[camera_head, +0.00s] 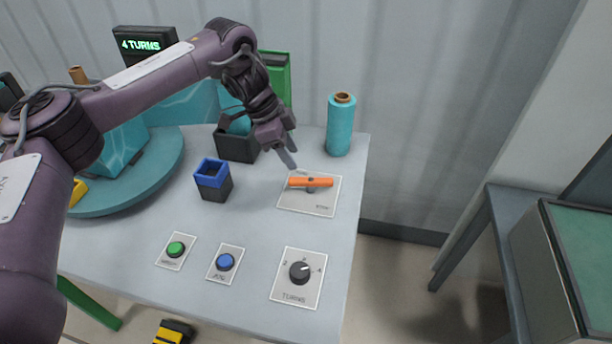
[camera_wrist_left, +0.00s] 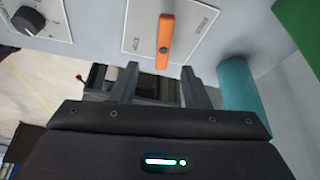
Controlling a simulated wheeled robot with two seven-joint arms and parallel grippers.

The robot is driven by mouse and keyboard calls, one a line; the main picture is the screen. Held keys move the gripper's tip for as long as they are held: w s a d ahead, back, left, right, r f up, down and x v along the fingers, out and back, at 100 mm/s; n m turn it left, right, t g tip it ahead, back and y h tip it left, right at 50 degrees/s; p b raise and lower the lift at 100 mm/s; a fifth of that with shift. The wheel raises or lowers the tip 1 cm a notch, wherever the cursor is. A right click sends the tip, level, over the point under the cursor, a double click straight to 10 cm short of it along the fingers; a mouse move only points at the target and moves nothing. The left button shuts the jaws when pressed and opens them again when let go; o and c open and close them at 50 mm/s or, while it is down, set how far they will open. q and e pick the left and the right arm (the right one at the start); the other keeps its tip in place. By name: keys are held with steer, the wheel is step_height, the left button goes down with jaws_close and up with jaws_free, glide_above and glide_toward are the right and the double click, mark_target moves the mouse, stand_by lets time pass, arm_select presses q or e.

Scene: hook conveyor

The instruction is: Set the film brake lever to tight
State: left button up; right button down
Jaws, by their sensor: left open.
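The film brake lever (camera_head: 322,182) is an orange bar on a pale plate (camera_head: 304,207) near the table's right edge. It lies roughly crosswise in the head view. In the left wrist view the lever (camera_wrist_left: 167,32) points away from the gripper, its near end between the line of the two fingers. The plate's small labels are too blurred to read surely. My left gripper (camera_head: 287,154) is open and empty, just behind and above the lever, apart from it. Its spread fingers also show in the left wrist view (camera_wrist_left: 162,84). My right gripper is out of view.
A teal film roll (camera_head: 341,127) stands upright behind the plate. A blue-topped dark box (camera_head: 212,181) is to the left. A turns knob (camera_head: 299,273), a green button (camera_head: 176,249) and a blue button (camera_head: 225,262) sit in front. Bare tabletop surrounds the plate.

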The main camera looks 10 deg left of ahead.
mark_target(306, 180)
arm_select(q)
steer(key=shift+w+f, duration=0.35)
steer(key=shift+f, duration=0.3)
steer(key=shift+w+d+f, duration=0.1)
steer(key=shift+w+f, duration=0.05)
steer(key=shift+f, duration=0.05)
steer(key=p+x, duration=0.1)
steer(key=x, duration=0.6)
steer(key=shift+d, duration=0.1)
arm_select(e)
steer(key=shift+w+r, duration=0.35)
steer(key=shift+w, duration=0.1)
arm_select(q)
steer(key=shift+s, duration=0.25)
